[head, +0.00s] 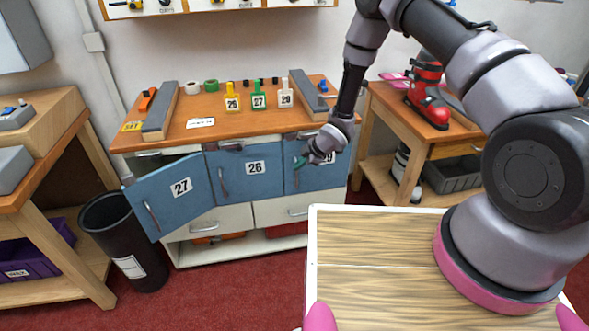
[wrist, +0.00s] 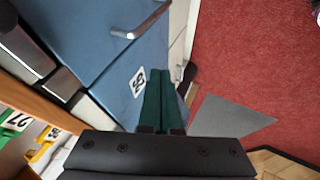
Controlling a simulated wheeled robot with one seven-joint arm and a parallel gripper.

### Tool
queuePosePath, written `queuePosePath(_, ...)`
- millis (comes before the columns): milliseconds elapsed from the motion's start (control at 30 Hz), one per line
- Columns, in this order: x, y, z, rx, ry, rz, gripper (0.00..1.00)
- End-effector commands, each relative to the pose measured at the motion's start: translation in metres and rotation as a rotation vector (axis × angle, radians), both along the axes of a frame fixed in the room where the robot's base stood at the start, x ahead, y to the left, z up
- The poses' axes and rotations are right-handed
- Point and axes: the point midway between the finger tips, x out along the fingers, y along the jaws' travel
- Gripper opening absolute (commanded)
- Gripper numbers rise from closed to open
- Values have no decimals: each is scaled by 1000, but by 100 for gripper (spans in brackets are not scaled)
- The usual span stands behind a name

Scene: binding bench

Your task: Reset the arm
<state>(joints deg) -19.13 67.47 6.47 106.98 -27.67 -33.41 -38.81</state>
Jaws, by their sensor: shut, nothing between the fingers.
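My gripper (head: 302,162) is shut and empty in front of the rightmost blue door (head: 330,168), near its number label. In the wrist view its green fingers (wrist: 160,100) lie together, and a blue door (wrist: 115,62) with a handle and label is close behind them. I cannot tell whether the fingertips touch the door. My arm reaches over from the right, bent down at the wrist.
Door 27 (head: 167,195) stands open at the left; door 26 (head: 238,167) looks shut. Numbered tags stand on the orange benchtop (head: 213,109). A black bin (head: 130,235) is at left. Red carpet lies in front.

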Motion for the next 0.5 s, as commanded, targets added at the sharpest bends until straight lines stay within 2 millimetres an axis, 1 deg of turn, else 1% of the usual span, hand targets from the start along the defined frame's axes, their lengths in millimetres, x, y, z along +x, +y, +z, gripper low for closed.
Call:
queuePosePath(100,-5,-10,16,0,-1,0,0)
queuePosePath(300,-15,-25,40,1,-2,-1,0)
queuePosePath(500,-19,-30,48,0,-1,0,0)
